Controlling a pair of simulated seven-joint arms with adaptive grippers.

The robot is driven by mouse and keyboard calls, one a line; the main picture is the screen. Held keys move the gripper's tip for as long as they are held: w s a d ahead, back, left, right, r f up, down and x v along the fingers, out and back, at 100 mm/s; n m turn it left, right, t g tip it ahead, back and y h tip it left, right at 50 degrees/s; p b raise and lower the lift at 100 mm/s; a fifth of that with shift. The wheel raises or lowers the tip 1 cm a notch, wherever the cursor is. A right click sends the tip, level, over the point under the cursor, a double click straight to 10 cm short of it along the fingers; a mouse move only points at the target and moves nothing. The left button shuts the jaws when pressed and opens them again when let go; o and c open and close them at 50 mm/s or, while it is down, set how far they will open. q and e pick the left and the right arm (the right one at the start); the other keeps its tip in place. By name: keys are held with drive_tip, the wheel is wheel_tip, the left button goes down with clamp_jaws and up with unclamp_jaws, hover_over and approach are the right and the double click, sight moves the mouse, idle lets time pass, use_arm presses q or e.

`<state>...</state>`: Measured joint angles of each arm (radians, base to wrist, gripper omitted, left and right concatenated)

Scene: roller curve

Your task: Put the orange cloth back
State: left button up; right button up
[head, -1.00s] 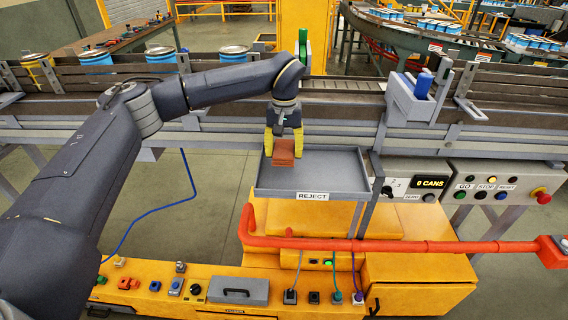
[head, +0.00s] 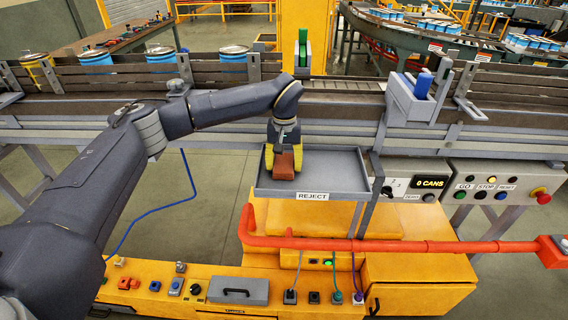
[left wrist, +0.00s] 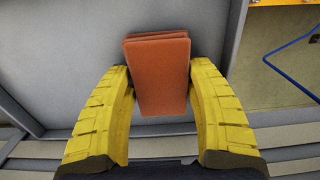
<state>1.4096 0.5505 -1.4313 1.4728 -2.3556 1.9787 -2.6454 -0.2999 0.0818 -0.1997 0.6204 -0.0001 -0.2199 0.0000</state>
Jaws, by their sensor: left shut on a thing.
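The orange cloth (head: 284,166) is a folded, brick-like block at the left part of the grey REJECT tray (head: 335,185). My left gripper (head: 283,158) points down over the tray with its yellow fingers on both sides of the cloth. In the left wrist view the cloth (left wrist: 158,75) sits between the two fingertips (left wrist: 160,90), gripped near its lower end. The tray floor lies behind it; I cannot tell whether the cloth touches it. My right gripper is not in view.
A conveyor with rails (head: 340,105) runs behind the tray. A grey bracket with a blue part (head: 422,88) stands to the right. A control panel (head: 500,187) and an orange-red bar (head: 390,245) are near the tray. The tray's right part is empty.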

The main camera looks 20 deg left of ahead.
sight(284, 161)
use_arm(q)
drive_tip(key=o, duration=1)
drive_tip(key=shift+f, duration=0.1)
wheel_tip(284, 161, up, 12)
drive_tip(key=shift+w+r, duration=0.1)
